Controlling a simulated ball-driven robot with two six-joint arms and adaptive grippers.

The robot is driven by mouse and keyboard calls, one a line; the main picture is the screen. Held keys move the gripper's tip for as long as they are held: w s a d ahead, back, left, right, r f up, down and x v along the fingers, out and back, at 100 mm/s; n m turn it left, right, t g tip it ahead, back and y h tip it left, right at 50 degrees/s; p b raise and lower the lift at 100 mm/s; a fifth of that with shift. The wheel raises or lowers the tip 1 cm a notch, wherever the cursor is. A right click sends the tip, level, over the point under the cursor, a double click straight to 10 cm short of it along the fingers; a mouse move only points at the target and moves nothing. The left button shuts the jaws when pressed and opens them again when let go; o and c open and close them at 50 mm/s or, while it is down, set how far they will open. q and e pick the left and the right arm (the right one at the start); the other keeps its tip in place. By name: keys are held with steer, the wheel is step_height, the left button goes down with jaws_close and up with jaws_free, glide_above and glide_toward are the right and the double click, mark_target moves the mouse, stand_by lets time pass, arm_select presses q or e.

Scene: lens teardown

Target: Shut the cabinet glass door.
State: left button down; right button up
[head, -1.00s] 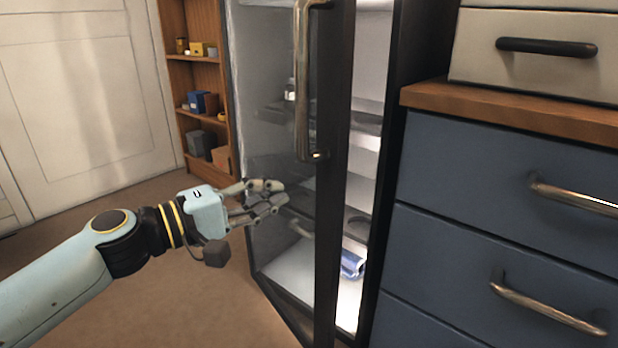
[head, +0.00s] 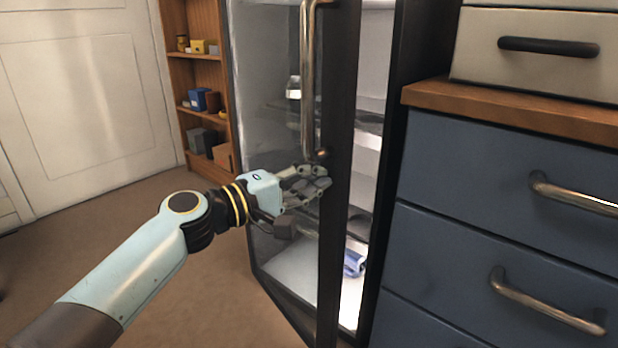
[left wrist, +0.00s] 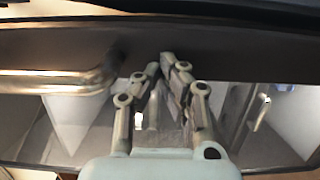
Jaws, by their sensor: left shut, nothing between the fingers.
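The cabinet glass door (head: 275,110) stands partly open in the head view, with a gap between its dark frame (head: 340,120) and the lit cabinet inside (head: 371,155). A long metal handle (head: 307,80) runs down the door's frame; it also shows in the left wrist view (left wrist: 60,82). My left gripper (head: 328,177) is shut and empty, just below the handle's lower end, with its fingertips at the door's dark frame. In the left wrist view my fingertips (left wrist: 165,62) meet in front of that dark frame; whether they touch it I cannot tell. My right gripper is not in view.
A blue drawer unit (head: 490,200) with a wooden top and metal handles stands right of the cabinet. A wooden shelf (head: 190,75) with small boxes is at the back left. A blue-and-white item (head: 354,262) lies inside the cabinet. The brown floor at left is clear.

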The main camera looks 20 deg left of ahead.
mark_target(336, 169)
arm_select(q)
steer(key=shift+n+t+y, duration=0.4)
steer(key=shift+n+y, duration=0.2)
steer(key=shift+y, duration=0.1)
steer(key=x, duration=0.4)
steer(key=shift+w+d+r, duration=0.2)
steer(key=shift+d, duration=0.25)
steer(key=w+d+n+t+y, duration=0.1)
steer(key=w+d+y, duration=0.1)
steer(key=w, duration=0.3)
steer(key=shift+w+d+n+y, duration=0.25)
steer(key=shift+d+n+y, duration=0.05)
steer(key=shift+n+y, duration=0.1)
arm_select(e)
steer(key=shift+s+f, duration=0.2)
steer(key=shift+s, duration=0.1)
arm_select(q)
steer(key=shift+w+r, duration=0.1)
steer(key=shift+w, duration=0.05)
